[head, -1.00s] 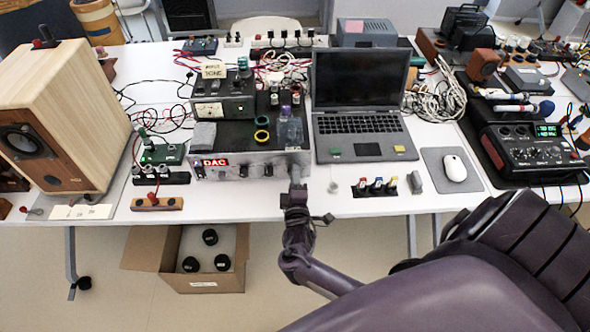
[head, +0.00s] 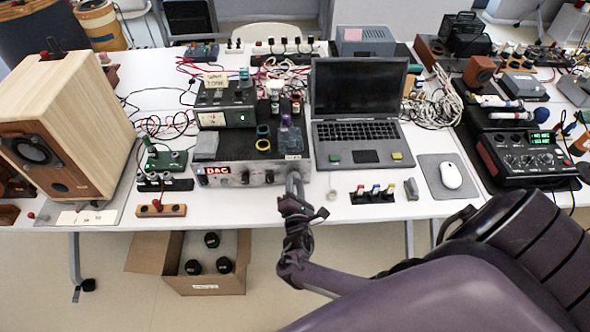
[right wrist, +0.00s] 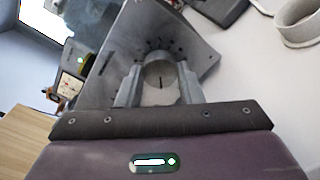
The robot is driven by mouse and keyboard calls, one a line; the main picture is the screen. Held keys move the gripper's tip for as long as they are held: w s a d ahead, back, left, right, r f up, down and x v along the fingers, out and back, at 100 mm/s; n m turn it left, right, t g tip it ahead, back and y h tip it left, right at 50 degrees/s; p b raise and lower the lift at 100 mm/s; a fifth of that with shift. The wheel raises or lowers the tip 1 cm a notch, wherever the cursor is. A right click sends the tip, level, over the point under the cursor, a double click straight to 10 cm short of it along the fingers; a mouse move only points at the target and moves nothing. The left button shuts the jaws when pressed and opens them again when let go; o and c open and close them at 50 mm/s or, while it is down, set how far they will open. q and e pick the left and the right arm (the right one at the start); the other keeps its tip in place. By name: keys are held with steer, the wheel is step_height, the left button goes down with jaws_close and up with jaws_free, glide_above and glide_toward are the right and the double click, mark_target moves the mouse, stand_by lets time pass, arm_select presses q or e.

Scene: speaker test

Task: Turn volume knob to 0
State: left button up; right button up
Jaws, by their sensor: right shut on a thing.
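The silver DAC unit (head: 225,178) with a red lit DAC label stands near the table's front edge in the head view. My right gripper (head: 293,180) is at the right end of its front panel. In the right wrist view, the right gripper (right wrist: 160,85) is shut on the round silver volume knob (right wrist: 159,72), one finger on each side. A dark line shows on the knob's face, running upright in the picture. Dark marks ring the knob on the panel (right wrist: 192,42). The gripper hides the knob in the head view. My left gripper is not in view.
A laptop (head: 358,133) stands right of the DAC unit, with a row of small coloured switches (head: 374,193) in front. A wooden speaker (head: 85,110) stands at the left. A cardboard box (head: 172,281) is on the floor below the table.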

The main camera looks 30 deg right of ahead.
steer(key=shift+n, duration=0.5)
steer(key=o, duration=1)
steer(key=shift+c, duration=0.2)
steer(key=v, duration=0.8)
steer(key=shift+w, duration=0.1)
